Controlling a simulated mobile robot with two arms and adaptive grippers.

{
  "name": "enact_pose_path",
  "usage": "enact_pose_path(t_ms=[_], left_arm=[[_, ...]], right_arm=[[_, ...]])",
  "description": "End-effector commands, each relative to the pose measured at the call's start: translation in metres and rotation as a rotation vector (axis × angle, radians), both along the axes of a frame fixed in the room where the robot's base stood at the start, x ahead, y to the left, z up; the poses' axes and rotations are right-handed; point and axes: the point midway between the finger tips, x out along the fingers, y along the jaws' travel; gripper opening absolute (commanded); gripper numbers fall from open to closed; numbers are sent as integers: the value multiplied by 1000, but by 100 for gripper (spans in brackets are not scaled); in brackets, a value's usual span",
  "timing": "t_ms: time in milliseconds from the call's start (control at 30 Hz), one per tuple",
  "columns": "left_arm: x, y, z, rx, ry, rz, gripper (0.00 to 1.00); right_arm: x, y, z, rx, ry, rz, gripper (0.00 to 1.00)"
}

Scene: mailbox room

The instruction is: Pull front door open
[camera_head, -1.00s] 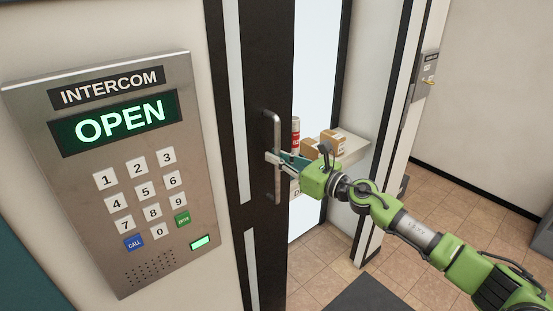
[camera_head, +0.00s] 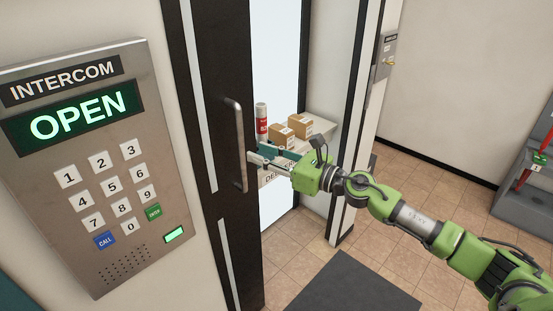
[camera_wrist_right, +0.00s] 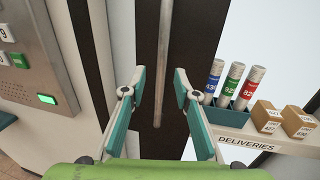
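The front door (camera_head: 205,200) is a dark panel with narrow light strips, left of centre in the head view. Its vertical metal handle (camera_head: 239,150) also shows in the right wrist view (camera_wrist_right: 163,60). My right gripper (camera_head: 254,160) is at the handle's right side. In the right wrist view its two fingers (camera_wrist_right: 160,75) are apart, with the handle in line between them and no finger pressed on it. I cannot tell how deep the handle sits between the fingers, or whether the door is ajar. My left gripper is not in view.
An intercom (camera_head: 90,160) reading OPEN is on the left wall. Right of the door, a deliveries shelf (camera_head: 322,128) holds boxes (camera_head: 281,137) and tubes. A dark mat (camera_head: 350,285) lies on the tiled floor (camera_head: 400,160). A grey unit (camera_head: 525,185) stands at the far right.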

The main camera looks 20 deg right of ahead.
Motion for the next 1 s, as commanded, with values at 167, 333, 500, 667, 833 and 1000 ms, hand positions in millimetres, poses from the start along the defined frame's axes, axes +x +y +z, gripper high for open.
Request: enact_pose_path(t_ms=[167,333,500,667,833,1000], left_arm=[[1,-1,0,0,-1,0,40],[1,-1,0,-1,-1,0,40],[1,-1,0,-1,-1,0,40],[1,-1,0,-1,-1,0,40],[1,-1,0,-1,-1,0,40],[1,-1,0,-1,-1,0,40]], right_arm=[[-22,-13,-1,0,2,1,28],[-34,-20,-1,-2,1,2,28],[-38,-24,0,-2,0,2,28],[-39,-24,1,-2,-2,2,28],[-39,-24,1,-2,-2,2,28],[-38,-25,0,2,2,0,28]])
